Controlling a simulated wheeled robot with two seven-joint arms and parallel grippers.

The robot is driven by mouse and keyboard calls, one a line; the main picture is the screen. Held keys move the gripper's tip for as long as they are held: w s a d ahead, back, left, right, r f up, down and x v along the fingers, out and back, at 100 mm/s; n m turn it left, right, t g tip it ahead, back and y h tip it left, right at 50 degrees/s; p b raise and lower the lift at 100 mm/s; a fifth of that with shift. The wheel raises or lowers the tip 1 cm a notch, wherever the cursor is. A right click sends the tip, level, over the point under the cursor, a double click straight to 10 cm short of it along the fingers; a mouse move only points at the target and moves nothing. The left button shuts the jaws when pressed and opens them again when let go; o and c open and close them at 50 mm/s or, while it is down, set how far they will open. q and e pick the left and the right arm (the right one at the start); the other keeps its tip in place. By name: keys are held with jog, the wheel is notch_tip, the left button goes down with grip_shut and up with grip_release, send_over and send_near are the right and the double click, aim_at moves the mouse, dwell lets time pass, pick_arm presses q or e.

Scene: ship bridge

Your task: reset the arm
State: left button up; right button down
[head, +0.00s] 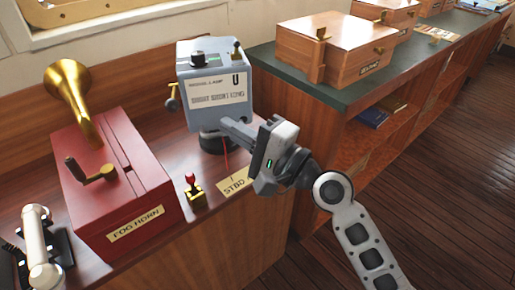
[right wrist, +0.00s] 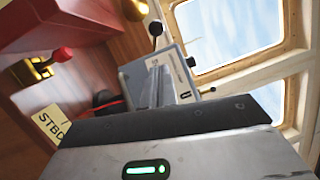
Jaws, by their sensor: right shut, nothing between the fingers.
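My right gripper (head: 226,124) is shut and empty, in front of the lower part of the grey signal lamp box (head: 205,60). I cannot tell whether its fingertips touch the box. In the right wrist view the shut fingers (right wrist: 157,85) point at the grey box (right wrist: 135,75). A small brass switch with a red knob (head: 191,182) stands on the wooden console below the gripper, beside a STBD label (head: 236,182). The switch also shows in the right wrist view (right wrist: 62,55). My left gripper is not in view.
A red fog horn box (head: 115,190) with a brass horn and crank stands left on the console. A white handset (head: 36,245) lies at the far left. A green-topped cabinet (head: 350,95) carries wooden boxes (head: 345,50). The plank floor (head: 440,190) at right is clear.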

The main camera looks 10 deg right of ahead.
jog(key=s+r+b+v, duration=0.1)
jog(key=v, duration=0.4)
jog(key=s+d+f+n+g+h, duration=0.1)
jog(key=s+f+n+h, duration=0.2)
jog(key=f, duration=0.6)
jog(key=s+d+f+n+g+h, duration=0.2)
jog(key=f+n, duration=0.4)
jog(key=f, duration=0.3)
jog(key=s+d+f+n+g+h, duration=0.1)
jog(key=s+f+n+h, duration=0.3)
jog(key=f, duration=0.5)
jog(key=shift+s+d+f+n, duration=0.2)
jog(key=shift+s+f+n, duration=0.15)
jog(key=shift+s, duration=0.7)
jog(key=shift+r, duration=0.1)
